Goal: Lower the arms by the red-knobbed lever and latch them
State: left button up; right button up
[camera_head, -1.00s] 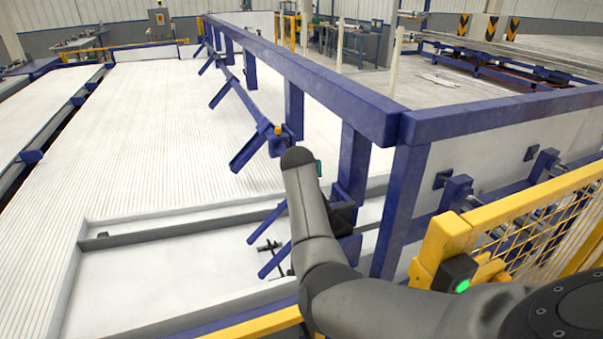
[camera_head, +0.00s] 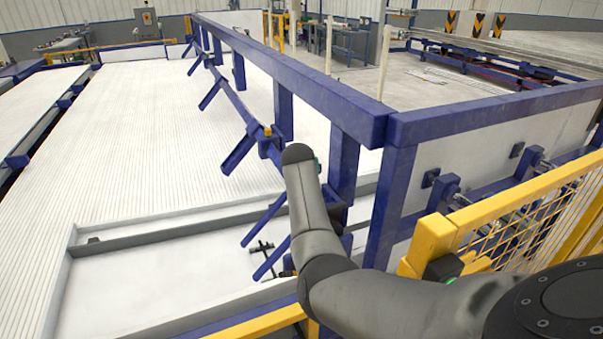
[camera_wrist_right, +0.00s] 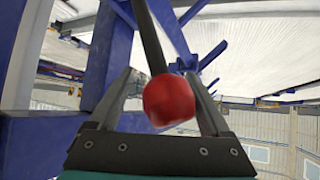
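In the right wrist view a red ball knob (camera_wrist_right: 169,100) sits at the end of a dark lever rod (camera_wrist_right: 149,35). My right gripper (camera_wrist_right: 158,75) has its two fingers apart on either side of the knob, with a visible gap at the left finger. In the head view my right arm hides this gripper and the knob. Several blue arms (camera_head: 240,155) slope down and out from the long blue rail frame. Nearer ones (camera_head: 272,257) stand beside my right arm. The latch cannot be made out. My left gripper is out of view.
A blue post (camera_head: 389,205) and beam (camera_head: 480,118) form the frame's corner near my right arm. A yellow mesh guard (camera_head: 525,205) stands at the right. A dark cross-shaped piece (camera_head: 261,248) lies by the near blue arms. The white ribbed bed (camera_head: 140,140) is clear.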

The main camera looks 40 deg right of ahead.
jog(key=shift+a+f, duration=0.1)
jog(key=shift+a, duration=0.1)
jog(key=shift+s+a+r, duration=0.3)
jog(key=shift+s+r, duration=0.05)
jog(key=v, duration=1.4)
jog(key=shift+s, duration=0.1)
